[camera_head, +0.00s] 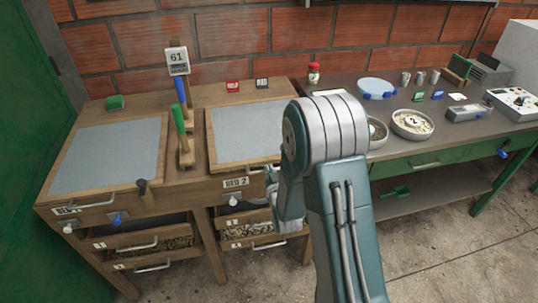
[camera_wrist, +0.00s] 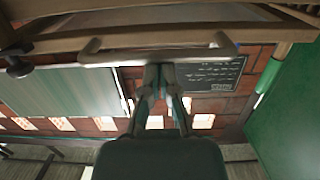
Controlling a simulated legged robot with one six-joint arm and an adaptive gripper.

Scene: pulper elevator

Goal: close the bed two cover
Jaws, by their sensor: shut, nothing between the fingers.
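The bed two cover (camera_head: 250,130) is a grey panel in a wooden frame, lying flat or nearly flat in the head view. The BED 2 label (camera_head: 236,183) is on the front edge below it. My arm covers the cover's right side and part of that edge. In the wrist view my gripper (camera_wrist: 162,72) is shut and empty, with its fingertips close to a metal bar handle (camera_wrist: 155,57) under a wooden edge. I cannot tell whether they touch it. In the head view my fingers are mostly hidden by my arm.
The bed one cover (camera_head: 110,157) lies to the left. Between the beds stand a post with a 61 sign (camera_head: 177,61) and a green-handled lever (camera_head: 181,120). Drawers (camera_head: 150,242) are below. A dark bench (camera_head: 450,135) with bowls is at right. A green door (camera_head: 25,150) is at left.

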